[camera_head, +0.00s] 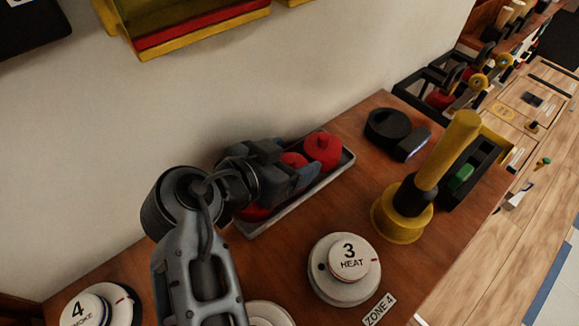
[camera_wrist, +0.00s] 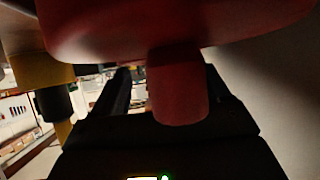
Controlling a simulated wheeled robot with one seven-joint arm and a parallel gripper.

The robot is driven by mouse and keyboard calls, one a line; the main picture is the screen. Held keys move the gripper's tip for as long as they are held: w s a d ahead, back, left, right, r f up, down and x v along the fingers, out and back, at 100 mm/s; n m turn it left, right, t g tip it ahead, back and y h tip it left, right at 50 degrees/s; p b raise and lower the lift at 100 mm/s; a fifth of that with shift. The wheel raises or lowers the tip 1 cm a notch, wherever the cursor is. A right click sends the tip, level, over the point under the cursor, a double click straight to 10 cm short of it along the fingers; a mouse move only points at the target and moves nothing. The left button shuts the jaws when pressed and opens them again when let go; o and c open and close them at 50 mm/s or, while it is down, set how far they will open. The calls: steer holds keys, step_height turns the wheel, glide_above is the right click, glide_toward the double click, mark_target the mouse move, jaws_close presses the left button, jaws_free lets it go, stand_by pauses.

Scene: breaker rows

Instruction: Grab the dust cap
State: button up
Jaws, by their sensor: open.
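Red dust caps lie in a grey tray (camera_head: 300,207) against the wall in the head view. One red cap (camera_head: 323,148) at the tray's right end shows clearly. Another red cap (camera_head: 293,160) is partly hidden behind my gripper (camera_head: 302,178), and more red (camera_head: 254,213) shows below it. My gripper is open and low over the tray. In the wrist view a red cap (camera_wrist: 170,25) fills the top, close to the camera. Its narrow red knob (camera_wrist: 178,92) lies between my dark, spread fingers. I cannot tell whether either finger touches it.
A yellow-handled tool (camera_head: 448,150) stands upright on its yellow base to the right. A black round device (camera_head: 388,128) lies behind it. A white detector marked "3 HEAT" (camera_head: 345,270) and one marked "4 SMOKE" (camera_head: 88,310) sit in front. Bare wood lies between tray and tool.

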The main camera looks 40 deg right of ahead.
steer(key=shift+f, duration=0.2)
jaws_close()
stand_by(0.3)
